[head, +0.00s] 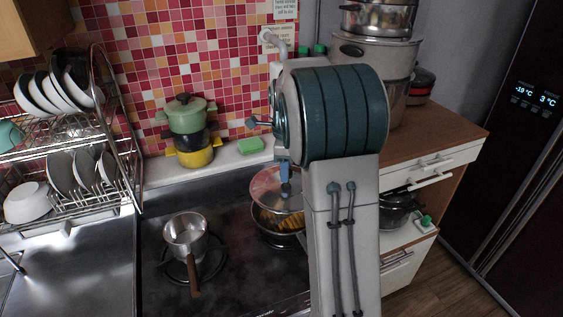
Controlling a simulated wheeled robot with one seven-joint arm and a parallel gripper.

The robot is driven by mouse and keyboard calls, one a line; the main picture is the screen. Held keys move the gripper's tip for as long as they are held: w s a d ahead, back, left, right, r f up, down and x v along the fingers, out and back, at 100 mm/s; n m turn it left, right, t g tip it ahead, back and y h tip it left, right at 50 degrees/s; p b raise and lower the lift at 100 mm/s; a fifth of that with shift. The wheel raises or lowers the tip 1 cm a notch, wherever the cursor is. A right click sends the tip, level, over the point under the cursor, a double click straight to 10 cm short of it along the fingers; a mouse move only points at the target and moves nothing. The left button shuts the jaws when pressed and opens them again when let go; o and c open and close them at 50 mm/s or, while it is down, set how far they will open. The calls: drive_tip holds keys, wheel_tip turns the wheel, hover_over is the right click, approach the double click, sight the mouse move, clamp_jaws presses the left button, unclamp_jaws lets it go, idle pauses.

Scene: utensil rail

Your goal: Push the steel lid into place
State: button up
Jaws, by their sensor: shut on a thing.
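The steel lid (266,184) is round and shiny, with a reddish sheen. It sits tilted at the back of a pot (270,239) on the right side of the stove. Yellow food (283,222) shows in the pot's opening below the lid. My gripper (286,188) reaches down in front of the lid and is shut on it, near its middle. My arm hides the right part of the lid and pot. Whether the lid's edge touches the pot's rim cannot be told.
A small saucepan (186,232) with a wooden handle stands on the left of the stove. Stacked coloured pots (190,130) and a green sponge (251,145) sit on the back ledge. A dish rack (70,150) stands at the left.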

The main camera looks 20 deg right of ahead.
sight(284, 184)
drive_tip(key=shift+s, duration=0.1)
drive_tip(key=shift+a, duration=0.2)
drive_tip(key=shift+f+b, duration=1.8)
drive_tip(key=shift+f, duration=1.1)
drive_tip(key=shift+f+b, duration=0.6)
drive_tip(key=shift+f, duration=0.45)
drive_tip(key=o, duration=1.2)
drive_tip(key=shift+c, duration=0.2)
drive_tip(key=shift+r, duration=0.1)
wheel_tip(284, 184, up, 14)
drive_tip(key=shift+f, duration=0.15)
